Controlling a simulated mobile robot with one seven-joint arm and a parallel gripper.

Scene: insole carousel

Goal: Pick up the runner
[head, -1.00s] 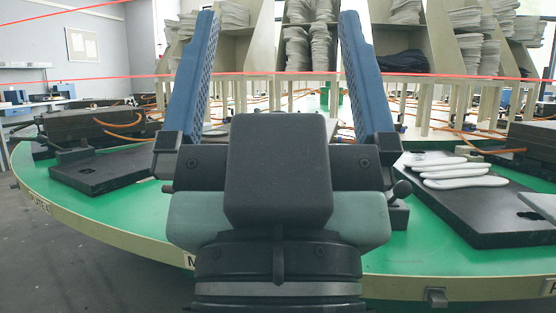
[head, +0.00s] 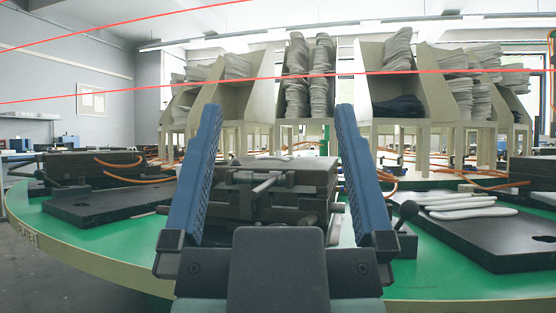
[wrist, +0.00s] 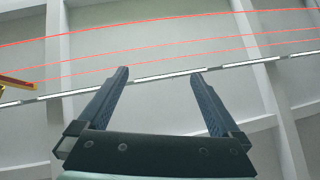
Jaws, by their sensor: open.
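My gripper (head: 278,112) is open and empty in the head view. Its two blue fingers stand upright and wide apart. Nothing that I can surely name as the runner shows in either view. Several white insoles (head: 462,207) lie on a black plate (head: 500,238) right of my gripper in the head view. A dark press (head: 275,180) stands behind and between the fingers, partly hidden by my gripper.
The green round table (head: 110,232) fills the front. Another dark press (head: 90,162) with a black plate (head: 110,203) is at left. Pale racks (head: 385,62) with stacks of grey insoles stand at the back. Orange hoses (head: 150,181) lie across the table.

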